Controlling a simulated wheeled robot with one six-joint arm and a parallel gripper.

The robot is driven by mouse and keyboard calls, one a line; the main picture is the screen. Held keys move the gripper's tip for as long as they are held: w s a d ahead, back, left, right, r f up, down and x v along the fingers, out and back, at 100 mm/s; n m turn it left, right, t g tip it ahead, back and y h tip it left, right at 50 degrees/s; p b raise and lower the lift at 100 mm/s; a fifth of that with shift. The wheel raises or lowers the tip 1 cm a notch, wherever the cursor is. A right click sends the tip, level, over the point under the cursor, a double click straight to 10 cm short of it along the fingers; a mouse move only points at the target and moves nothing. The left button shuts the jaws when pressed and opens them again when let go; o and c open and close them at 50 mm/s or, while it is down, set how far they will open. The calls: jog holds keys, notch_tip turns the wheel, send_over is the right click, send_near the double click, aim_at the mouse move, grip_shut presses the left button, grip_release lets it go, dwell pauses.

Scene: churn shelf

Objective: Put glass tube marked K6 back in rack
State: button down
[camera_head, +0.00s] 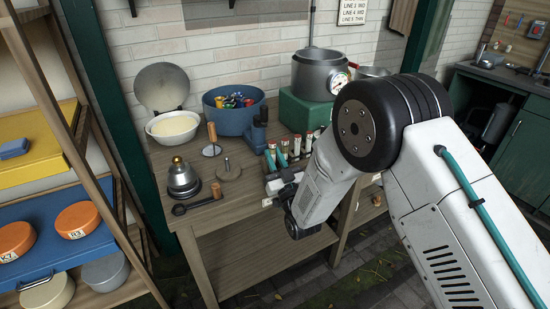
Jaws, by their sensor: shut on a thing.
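Several slim glass tubes with pale and reddish tops (297,146) stand close together at the right part of the wooden bench. The rack under them is mostly hidden by my arm. My gripper (272,178) is low at the bench's front edge, just in front of these tubes. It is shut on a slim tube (270,160) that shows above the jaws, beside the standing tubes. The lower part of this tube is hidden. No mark K6 is readable on any tube at this size.
A blue clamp-like tool (257,132) stands left of the tubes. A brass-topped bell (182,178), a blue tub (233,103), a white bowl (174,129) and a pot (320,74) on a green block (304,110) crowd the bench. Shelves with orange tins (76,220) stand left.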

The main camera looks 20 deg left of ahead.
jog(key=shift+f, duration=0.15)
jog(key=c, duration=1.6)
grip_release()
jog(key=shift+f, duration=0.1)
jog(key=shift+r, duration=0.35)
jog(key=v, duration=1.2)
jog(key=shift+f, duration=0.15)
